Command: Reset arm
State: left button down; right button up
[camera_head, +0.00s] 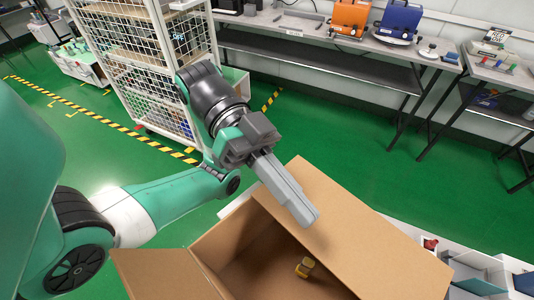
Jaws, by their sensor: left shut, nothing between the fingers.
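My left gripper (305,216) is shut and empty. Its grey fingers point down to the right, in front of the raised flap of an open cardboard box (218,237). The front part of the box is cut off by the bottom edge of the view. My right gripper is not in view.
A white wire cage cart (125,55) stands behind my left arm. Benches along the back wall hold an orange device (350,15) and a blue device (399,20). White bins (470,262) lie right of the box. Green floor between is clear.

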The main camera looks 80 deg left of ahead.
pick_arm(q)
jog(key=v, duration=0.5)
jog(key=shift+s+a+p, duration=0.25)
jog(key=shift+s+p, duration=0.15)
jog(key=shift+s, duration=0.1)
jog(key=shift+r, duration=0.1)
